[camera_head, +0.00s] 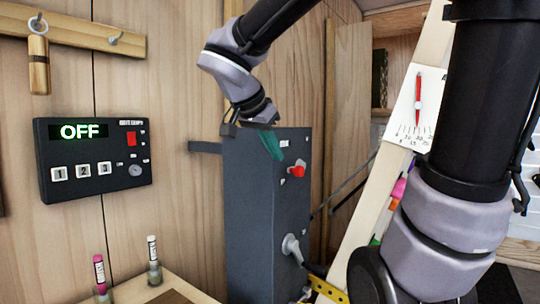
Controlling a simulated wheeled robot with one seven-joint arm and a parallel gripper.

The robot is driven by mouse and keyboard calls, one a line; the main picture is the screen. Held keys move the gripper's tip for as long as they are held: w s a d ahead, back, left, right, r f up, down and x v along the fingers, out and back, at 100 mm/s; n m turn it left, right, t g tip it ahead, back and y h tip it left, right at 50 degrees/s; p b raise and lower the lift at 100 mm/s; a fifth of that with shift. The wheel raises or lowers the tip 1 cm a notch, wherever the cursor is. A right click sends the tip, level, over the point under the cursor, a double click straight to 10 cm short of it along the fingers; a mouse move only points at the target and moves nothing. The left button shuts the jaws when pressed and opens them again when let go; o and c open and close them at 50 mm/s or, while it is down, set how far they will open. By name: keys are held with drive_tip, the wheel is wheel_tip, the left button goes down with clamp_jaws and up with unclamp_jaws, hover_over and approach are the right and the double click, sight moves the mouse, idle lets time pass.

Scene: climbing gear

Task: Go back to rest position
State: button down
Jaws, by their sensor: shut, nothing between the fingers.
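My gripper (268,145) hangs from my arm in the upper middle of the head view, with its teal fingers pointing down. It is shut with nothing between the fingers. It is in front of or beside the top of a tall dark grey cabinet (250,220); the exact gap cannot be told. A red knob (297,171) is on the cabinet's right face, below and right of the fingers. A grey lever handle (291,247) sits lower on that face.
A black control box (93,185) reading OFF is on the wooden wall at left. A small table (180,287) holds two capped vials. A leaning board with a gauge (418,107) stands at right, partly behind my arm. A wooden rail (85,30) with hooks is upper left.

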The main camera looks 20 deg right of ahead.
drive_tip(key=s+d+f+n+t+y, duration=0.1)
drive_tip(key=s+d+f+n+y, duration=0.1)
drive_tip(key=s+d+n+y, duration=0.3)
drive_tip(key=n+y, duration=0.2)
drive_tip(key=y, duration=0.1)
drive_tip(key=shift+s+d+f+y, duration=0.15)
drive_tip(key=shift+d+f+y, duration=0.15)
drive_tip(key=shift+d+f, duration=0.1)
drive_tip(key=shift+t, duration=0.3)
